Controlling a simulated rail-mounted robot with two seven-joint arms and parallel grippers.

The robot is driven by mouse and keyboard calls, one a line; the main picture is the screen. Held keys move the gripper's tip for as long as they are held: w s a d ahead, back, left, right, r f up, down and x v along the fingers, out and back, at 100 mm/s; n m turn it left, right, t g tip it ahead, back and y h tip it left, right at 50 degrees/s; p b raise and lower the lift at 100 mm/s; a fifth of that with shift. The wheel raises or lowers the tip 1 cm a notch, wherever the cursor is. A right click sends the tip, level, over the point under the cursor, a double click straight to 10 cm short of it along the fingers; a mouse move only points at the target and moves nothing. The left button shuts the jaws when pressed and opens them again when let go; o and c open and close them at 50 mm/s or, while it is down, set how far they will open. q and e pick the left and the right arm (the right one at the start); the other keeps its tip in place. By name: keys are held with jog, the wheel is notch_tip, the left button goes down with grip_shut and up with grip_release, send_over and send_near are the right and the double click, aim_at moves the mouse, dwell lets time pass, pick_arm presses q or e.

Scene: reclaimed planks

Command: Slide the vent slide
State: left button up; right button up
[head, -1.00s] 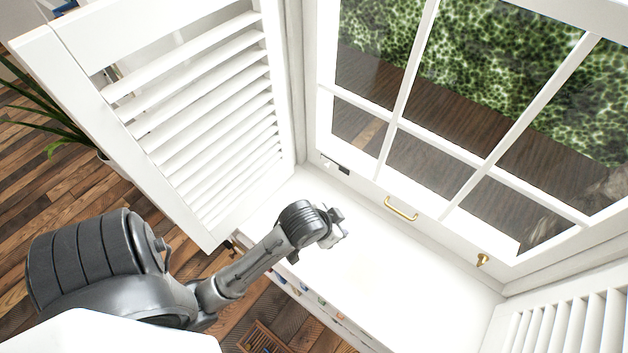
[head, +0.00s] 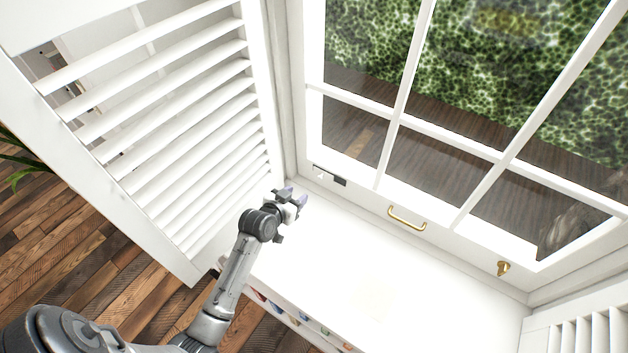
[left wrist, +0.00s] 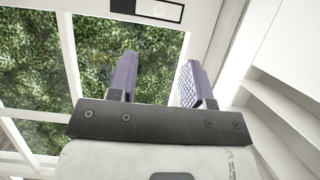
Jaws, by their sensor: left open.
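The vent slide (head: 321,175) is a small white tab in a dark slot on the lower left rail of the white window frame. It also shows at the top of the left wrist view as a white tab (left wrist: 160,9) in a black-edged slot. My left gripper (head: 295,196) is open and empty, just below and to the left of the vent in the head view. Its two purple-grey fingers (left wrist: 157,82) stand apart in the left wrist view, with the vent beyond their tips and not touched. My right gripper is not in view.
A brass pull handle (head: 407,219) and a brass latch (head: 503,268) sit on the window's lower rail. A white louvered shutter (head: 180,150) stands open at the left. Another shutter (head: 585,335) is at lower right. The white sill (head: 390,285) is clear.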

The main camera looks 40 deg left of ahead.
aim_at(319, 178)
pick_arm(q)
jog(key=b+x, duration=0.3)
jog(key=x, duration=0.9)
jog(key=shift+w+a+f+b, duration=0.1)
jog(key=shift+w+f+b, duration=0.05)
jog(key=shift+w+b, duration=0.2)
grip_shut()
